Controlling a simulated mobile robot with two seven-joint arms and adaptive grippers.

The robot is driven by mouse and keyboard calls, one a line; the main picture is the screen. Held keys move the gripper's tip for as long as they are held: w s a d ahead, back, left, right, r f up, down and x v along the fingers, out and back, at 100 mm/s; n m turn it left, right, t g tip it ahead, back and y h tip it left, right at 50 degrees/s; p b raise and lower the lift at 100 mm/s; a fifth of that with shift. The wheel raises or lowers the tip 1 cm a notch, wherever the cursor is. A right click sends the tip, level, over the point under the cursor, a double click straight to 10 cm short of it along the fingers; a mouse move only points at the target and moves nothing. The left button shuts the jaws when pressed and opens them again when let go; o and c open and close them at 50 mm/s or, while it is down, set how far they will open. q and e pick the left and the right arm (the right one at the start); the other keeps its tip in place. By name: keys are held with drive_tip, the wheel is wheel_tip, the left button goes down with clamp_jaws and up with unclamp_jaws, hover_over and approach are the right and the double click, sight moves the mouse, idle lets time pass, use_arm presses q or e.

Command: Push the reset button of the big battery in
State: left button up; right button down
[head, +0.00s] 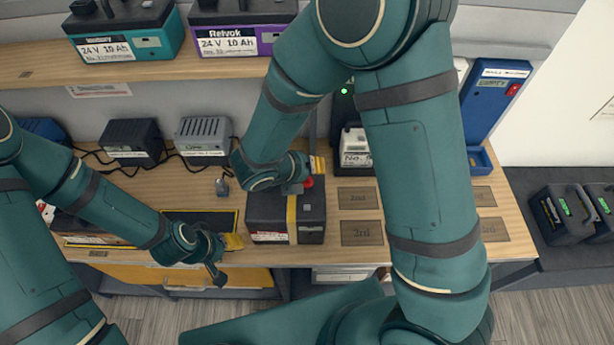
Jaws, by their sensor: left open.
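The big battery (266,212) is a dark box with a yellow strap and a white label on its front. It stands on the wooden bench in the middle of the head view. My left gripper (226,258) is open and empty at the bench's front edge, left of the battery and apart from it. My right gripper (303,178) is over the battery's top right part, and its arm hides some of it. A small red part shows there; I cannot tell whether it is the reset button. I cannot tell whether the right gripper is open or shut.
Chargers (131,141) with cables stand at the back left of the bench. A blue stand (492,100) is at the back right. Marked plates (361,233) lie right of the battery. A shelf (30,62) with more batteries hangs above.

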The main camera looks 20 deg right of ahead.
idle(0.4)
use_arm(q)
drive_tip(key=shift+f+b, duration=0.3)
drive_tip(key=shift+f, duration=0.05)
use_arm(e)
drive_tip(key=shift+f, duration=0.45)
use_arm(q)
drive_tip(key=shift+f+b, duration=0.5)
drive_tip(key=shift+b, duration=0.05)
use_arm(e)
drive_tip(key=shift+f, duration=0.7)
drive_tip(key=shift+r, duration=0.1)
use_arm(q)
drive_tip(key=shift+r+p, duration=1)
use_arm(e)
drive_tip(key=shift+r, duration=1.1)
use_arm(q)
wheel_tip(320, 180, up, 4)
drive_tip(key=p, duration=0.4)
drive_tip(key=shift+r, duration=0.2)
use_arm(e)
wheel_tip(320, 180, up, 5)
